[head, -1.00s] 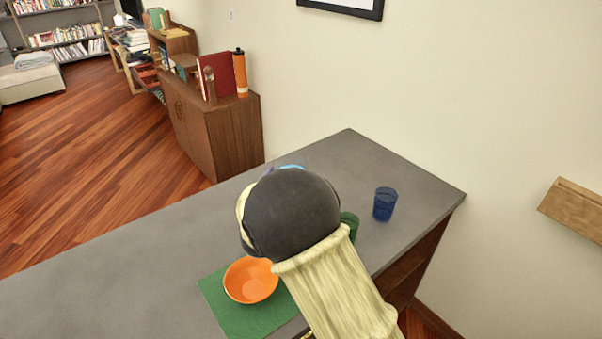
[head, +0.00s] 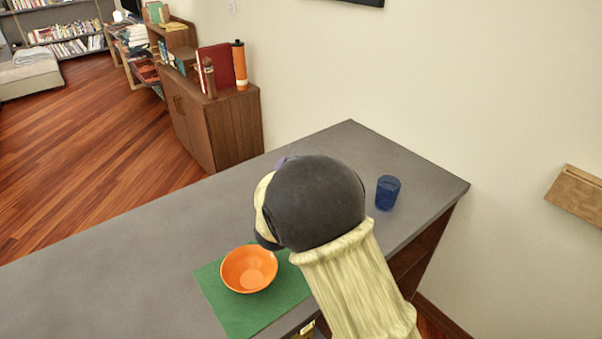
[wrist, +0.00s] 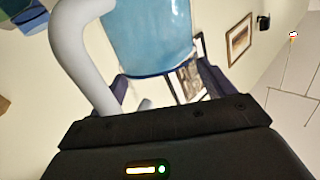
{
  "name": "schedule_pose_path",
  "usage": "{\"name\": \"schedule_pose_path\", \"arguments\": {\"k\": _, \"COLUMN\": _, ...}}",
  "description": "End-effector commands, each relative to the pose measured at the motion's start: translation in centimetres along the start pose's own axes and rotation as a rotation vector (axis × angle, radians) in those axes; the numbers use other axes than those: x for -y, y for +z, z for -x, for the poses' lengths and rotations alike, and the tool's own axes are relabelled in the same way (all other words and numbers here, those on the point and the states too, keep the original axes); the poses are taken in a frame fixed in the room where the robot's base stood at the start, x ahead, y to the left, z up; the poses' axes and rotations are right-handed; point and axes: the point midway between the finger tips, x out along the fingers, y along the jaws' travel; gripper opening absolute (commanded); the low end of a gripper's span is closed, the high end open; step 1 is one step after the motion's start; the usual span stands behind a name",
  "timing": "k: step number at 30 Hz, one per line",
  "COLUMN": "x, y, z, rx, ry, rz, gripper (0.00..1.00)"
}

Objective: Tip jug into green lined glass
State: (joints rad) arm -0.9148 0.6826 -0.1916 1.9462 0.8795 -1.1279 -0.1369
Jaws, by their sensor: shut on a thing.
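The jug (wrist: 150,32) is translucent blue with a pale grey handle (wrist: 82,48); its body fills the upper middle of the wrist view. My gripper (wrist: 165,84) is shut on the jug, with dark fingers on either side of its lower part. The exact contact, the jug's rim and its contents do not show. In the head view my dark wrist and cream arm cover the gripper and jug. The green lined glass is hidden in the head view, and I cannot tell how far the jug is from it. A blue glass (head: 387,193) stands upright right of my wrist.
An orange bowl (head: 249,268) sits on a green mat (head: 222,300) at the counter's near edge, left of my arm. The grey counter (head: 110,240) is bare on the left. A wooden cabinet (head: 225,130) stands behind it, and a wall borders the right.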

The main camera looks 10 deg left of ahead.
Motion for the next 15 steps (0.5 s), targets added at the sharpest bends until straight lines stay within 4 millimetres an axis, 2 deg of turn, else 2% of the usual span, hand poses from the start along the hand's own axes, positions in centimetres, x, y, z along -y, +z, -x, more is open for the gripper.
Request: {"name": "schedule_pose_path", "arguments": {"k": 15, "x": -2.0, "y": 1.9, "z": -0.1, "rx": -0.007, "ry": 0.0, "rz": -0.154, "gripper": 0.1}}
